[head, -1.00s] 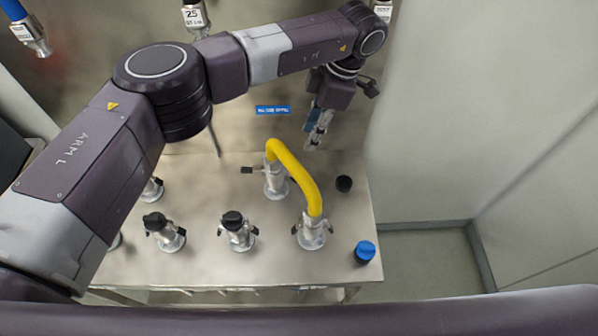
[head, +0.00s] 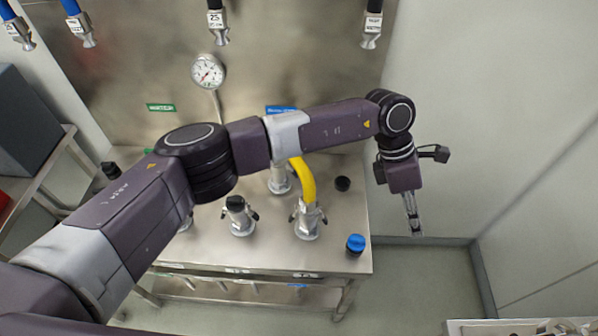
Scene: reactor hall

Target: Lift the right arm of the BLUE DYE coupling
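A yellow hose (head: 306,182) joins a rear metal coupling (head: 279,180) to a front metal coupling (head: 307,225) on the steel bench. The front coupling has small dark-tipped arms hanging at both sides. My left arm hides the top of the rear coupling and part of the hose. A blue label (head: 281,110) on the back panel is partly covered by my arm and too small to read, so I cannot tell which coupling is BLUE DYE. My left gripper (head: 414,226) is right of the bench, apart from the couplings; its finger gap is unclear. My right gripper is not in view.
A black-capped coupling (head: 238,217) stands left of the hose. A blue cap (head: 355,245) and a black cap (head: 342,183) sit on the bench's right side. A gauge (head: 208,72) and hanging hose ends line the back panel. Floor right of the bench is clear.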

